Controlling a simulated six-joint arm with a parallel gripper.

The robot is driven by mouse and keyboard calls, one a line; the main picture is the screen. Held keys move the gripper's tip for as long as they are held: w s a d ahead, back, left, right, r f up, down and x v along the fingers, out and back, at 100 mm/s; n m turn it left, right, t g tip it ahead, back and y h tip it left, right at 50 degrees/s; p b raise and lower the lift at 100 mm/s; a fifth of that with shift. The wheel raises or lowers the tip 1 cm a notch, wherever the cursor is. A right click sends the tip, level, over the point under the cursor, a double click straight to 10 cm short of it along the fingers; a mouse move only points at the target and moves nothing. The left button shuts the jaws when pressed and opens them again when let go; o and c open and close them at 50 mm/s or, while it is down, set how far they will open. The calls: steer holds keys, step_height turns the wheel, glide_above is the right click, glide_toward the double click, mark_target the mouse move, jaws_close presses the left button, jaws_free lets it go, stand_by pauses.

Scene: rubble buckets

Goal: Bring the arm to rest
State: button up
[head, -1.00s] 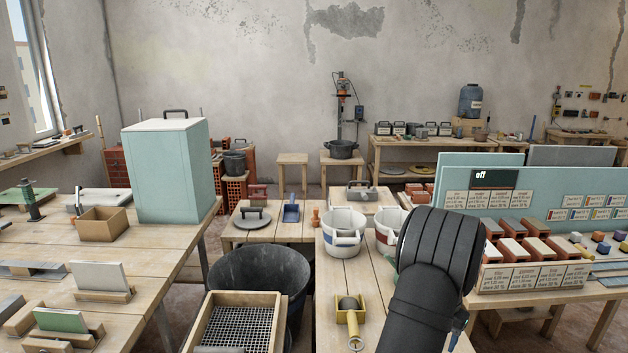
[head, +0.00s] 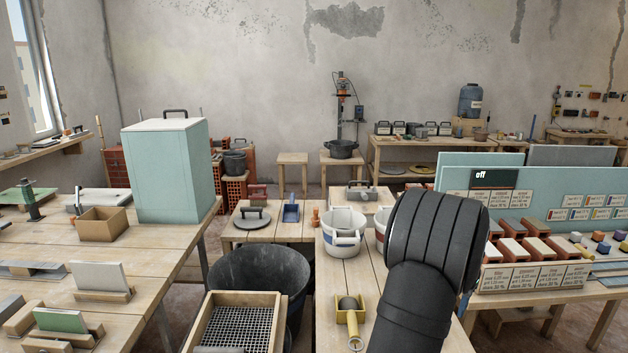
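My arm shows as a thick black link at the lower right of the head view, over the right part of the middle wooden table (head: 341,270). The link hides part of that table and whatever lies behind it. My gripper does not show. A white bucket with a blue band (head: 344,232) stands upright on the table, left of my arm. A second white bucket with a red band (head: 381,240) stands beside it and is mostly hidden by the arm.
A wire sieve (head: 236,328) stands before a large black tub (head: 262,272). A rack of labelled blocks (head: 533,278) is at right. A mint-green box (head: 168,172) stands on the left table.

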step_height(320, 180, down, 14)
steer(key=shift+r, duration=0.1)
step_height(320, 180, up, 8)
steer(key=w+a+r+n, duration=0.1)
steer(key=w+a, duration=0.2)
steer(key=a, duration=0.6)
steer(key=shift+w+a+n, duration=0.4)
